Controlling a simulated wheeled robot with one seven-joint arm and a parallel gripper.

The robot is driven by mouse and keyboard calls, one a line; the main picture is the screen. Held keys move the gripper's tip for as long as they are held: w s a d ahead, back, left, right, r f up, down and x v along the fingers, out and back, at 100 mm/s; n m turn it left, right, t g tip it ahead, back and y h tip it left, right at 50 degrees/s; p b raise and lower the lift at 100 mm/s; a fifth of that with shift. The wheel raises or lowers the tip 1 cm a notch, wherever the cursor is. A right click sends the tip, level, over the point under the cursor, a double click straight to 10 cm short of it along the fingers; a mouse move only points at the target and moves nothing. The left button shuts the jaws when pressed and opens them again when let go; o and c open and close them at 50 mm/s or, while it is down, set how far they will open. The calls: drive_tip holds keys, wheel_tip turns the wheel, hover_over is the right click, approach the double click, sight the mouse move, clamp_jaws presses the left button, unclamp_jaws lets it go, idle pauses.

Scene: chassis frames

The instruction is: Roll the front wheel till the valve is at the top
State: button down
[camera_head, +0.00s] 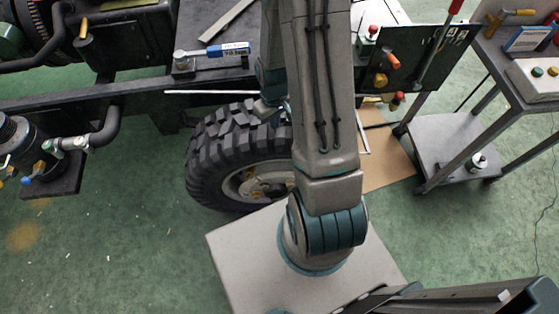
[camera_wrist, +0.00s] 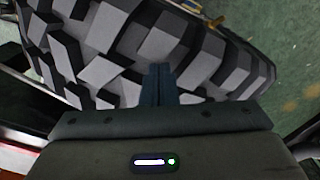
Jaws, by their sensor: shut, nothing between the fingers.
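The front wheel (camera_head: 215,150) stands under the chassis in the head view, with a black knobbly tyre and a pale rim. My arm hides its right side. I cannot make out the valve in either view. In the wrist view the tyre tread (camera_wrist: 130,50) fills the upper part of the picture. My gripper (camera_wrist: 158,85) is shut and empty, its fingertips over the tread blocks. I cannot tell whether they touch the tyre. In the head view the gripper is mostly hidden behind my arm.
A grey trolley (camera_head: 455,150) and a workbench (camera_head: 540,80) stand at the right. A brown board (camera_head: 385,160) lies on the green floor.

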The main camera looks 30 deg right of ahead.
drive_tip(key=shift+s+d+f, duration=0.1)
drive_tip(key=shift+s+d, duration=0.15)
drive_tip(key=shift+d, duration=0.3)
drive_tip(key=shift+s+d+f, duration=0.1)
drive_tip(key=shift+s+d, duration=0.1)
drive_tip(key=shift+d, duration=0.3)
drive_tip(key=shift+s+d+f, duration=0.1)
drive_tip(key=shift+d, duration=0.05)
drive_tip(key=shift+s+d+f+b, duration=0.15)
drive_tip(key=shift+s+d, duration=0.1)
drive_tip(key=shift+d, duration=0.45)
drive_tip(key=shift+s+d+b, duration=0.15)
drive_tip(key=shift+s+d, duration=0.1)
drive_tip(key=shift+d, duration=0.4)
drive_tip(key=shift+w+r+p, duration=0.15)
drive_tip(key=shift+r+p, duration=0.45)
drive_tip(key=shift+r, duration=0.1)
wheel_tip(320, 180, up, 7)
drive_tip(key=p, duration=0.5)
drive_tip(key=shift+w+d, duration=0.1)
